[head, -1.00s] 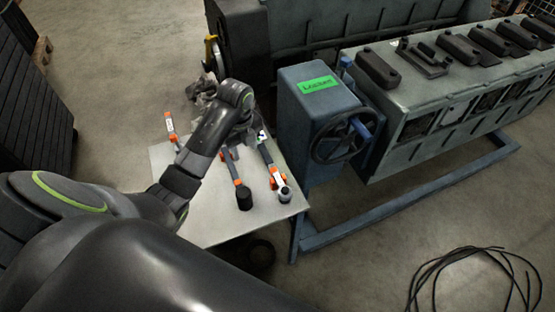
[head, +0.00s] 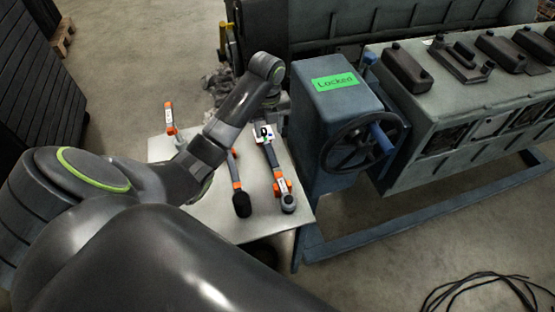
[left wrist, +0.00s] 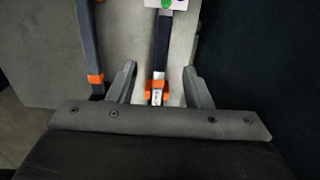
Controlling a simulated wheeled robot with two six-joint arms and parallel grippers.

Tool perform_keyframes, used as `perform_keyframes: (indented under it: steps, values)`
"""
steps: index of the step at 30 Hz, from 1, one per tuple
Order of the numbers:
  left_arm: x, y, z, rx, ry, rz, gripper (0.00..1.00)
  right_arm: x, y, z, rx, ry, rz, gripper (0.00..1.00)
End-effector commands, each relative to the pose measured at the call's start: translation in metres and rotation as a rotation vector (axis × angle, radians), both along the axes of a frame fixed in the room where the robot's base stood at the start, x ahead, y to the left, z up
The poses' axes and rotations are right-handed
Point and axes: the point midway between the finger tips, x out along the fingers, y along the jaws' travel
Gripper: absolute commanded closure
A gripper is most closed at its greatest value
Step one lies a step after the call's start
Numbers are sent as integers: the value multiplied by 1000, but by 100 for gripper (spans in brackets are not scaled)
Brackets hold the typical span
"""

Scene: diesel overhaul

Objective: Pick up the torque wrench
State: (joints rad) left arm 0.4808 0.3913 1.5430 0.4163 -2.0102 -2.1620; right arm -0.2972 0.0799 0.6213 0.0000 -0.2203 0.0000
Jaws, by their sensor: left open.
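Long dark tools with orange bands lie side by side on a pale table (head: 215,222). The right one (head: 272,160) has a white tag with coloured dots, an orange clip and a round end; it looks like the torque wrench, though I cannot be sure. In the left wrist view this tool (left wrist: 161,50) runs between the fingers of my left gripper (left wrist: 159,67), which is open with a gap on each side. Whether the fingers are level with it or above it is unclear. In the head view my left arm hides most of that gripper. My right gripper is not in view.
A middle tool (head: 241,200) lies left of the tagged one, and another orange-banded tool (head: 170,118) is at the far left. A blue-grey stand with a handwheel (head: 362,143) and a green "Locked" label (head: 333,83) rises close to the table's right edge. Cables (head: 480,292) lie on the floor.

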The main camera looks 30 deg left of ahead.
Motion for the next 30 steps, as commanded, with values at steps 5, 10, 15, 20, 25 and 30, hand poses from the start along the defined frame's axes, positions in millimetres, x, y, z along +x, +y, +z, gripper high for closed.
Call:
perform_keyframes:
  steps: [5, 10, 15, 20, 25, 30]
  values:
    - [0, 0, -27, 0, 0, 0, 55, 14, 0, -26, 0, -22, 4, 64]
    - [0, 0, -48, -1, 1, 0, 55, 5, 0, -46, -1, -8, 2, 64]
    - [0, 0, -61, 0, -1, 0, 55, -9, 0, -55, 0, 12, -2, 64]
    - [-1, -3, -75, -2, 3, 1, 55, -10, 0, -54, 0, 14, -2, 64]
    - [0, -5, -101, 0, 3, 1, 55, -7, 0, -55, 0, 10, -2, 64]
    - [0, -5, -112, 0, 1, 0, 55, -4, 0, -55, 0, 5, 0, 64]
